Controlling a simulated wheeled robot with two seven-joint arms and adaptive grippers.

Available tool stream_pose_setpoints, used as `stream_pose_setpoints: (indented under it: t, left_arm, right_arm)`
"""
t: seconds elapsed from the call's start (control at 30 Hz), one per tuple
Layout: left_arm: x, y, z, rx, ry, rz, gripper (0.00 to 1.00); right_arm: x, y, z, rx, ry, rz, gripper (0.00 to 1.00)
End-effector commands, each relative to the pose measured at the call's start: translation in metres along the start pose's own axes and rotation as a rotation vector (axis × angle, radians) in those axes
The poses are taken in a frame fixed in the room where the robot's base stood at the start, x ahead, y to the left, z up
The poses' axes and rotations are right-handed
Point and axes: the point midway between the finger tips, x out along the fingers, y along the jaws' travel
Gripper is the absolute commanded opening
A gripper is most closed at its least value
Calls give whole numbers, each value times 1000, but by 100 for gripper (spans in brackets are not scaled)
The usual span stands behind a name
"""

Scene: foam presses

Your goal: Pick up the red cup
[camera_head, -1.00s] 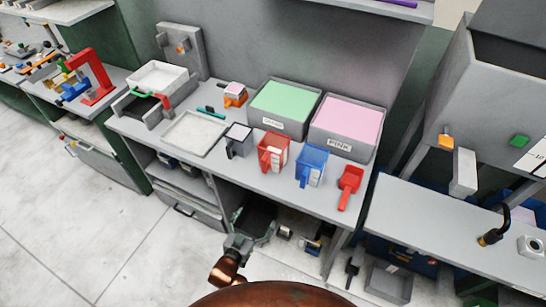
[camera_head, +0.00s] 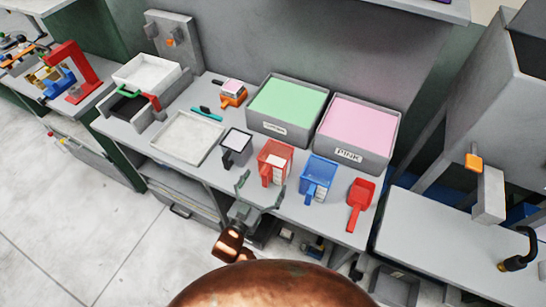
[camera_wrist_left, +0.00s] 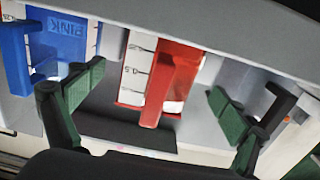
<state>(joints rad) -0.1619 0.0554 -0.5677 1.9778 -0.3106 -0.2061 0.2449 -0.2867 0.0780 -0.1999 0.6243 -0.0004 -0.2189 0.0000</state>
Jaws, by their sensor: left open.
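The red cup (camera_head: 275,161) is a squarish measuring cup with a white scale and a handle towards me. It stands on the bench in front of the green bin. In the left wrist view the red cup (camera_wrist_left: 158,75) and its handle lie between the fingers, with space on both sides. My left gripper (camera_head: 260,189) is open and empty at the bench's front edge, just short of the cup; its green fingertips also show in the left wrist view (camera_wrist_left: 157,101). My right gripper is not in view.
A blue cup (camera_head: 319,177) and a red scoop (camera_head: 360,201) stand to the right, a grey cup (camera_head: 236,147) to the left. Bins of green (camera_head: 286,104) and pink (camera_head: 358,127) material stand behind. A shallow tray (camera_head: 188,137) lies further left.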

Motion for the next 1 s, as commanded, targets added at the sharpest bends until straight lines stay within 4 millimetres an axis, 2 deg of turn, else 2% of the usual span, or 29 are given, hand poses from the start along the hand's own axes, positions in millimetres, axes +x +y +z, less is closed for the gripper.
stream_pose_setpoints:
  t: [0.1, 0.3, 0.37, 0.6, 0.73, 0.87, 1.0]
  left_arm:
    - [10, -3, 0, 0, 2, -6, 93]
    - [28, -7, 2, -1, 0, -17, 93]
    - [37, -7, 3, -1, 1, -17, 93]
    - [68, -5, 6, -1, -1, -15, 93]
    - [72, -5, 5, -1, 0, -14, 93]
    - [72, -4, 5, -1, -1, -13, 93]
    - [72, -4, 6, -1, -1, -13, 85]
  right_arm:
    - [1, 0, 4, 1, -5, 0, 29]
    - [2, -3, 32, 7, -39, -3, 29]
    - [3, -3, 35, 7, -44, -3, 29]
    - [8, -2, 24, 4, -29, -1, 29]
    - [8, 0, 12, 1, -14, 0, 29]
    - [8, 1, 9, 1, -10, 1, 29]
    - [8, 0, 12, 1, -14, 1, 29]
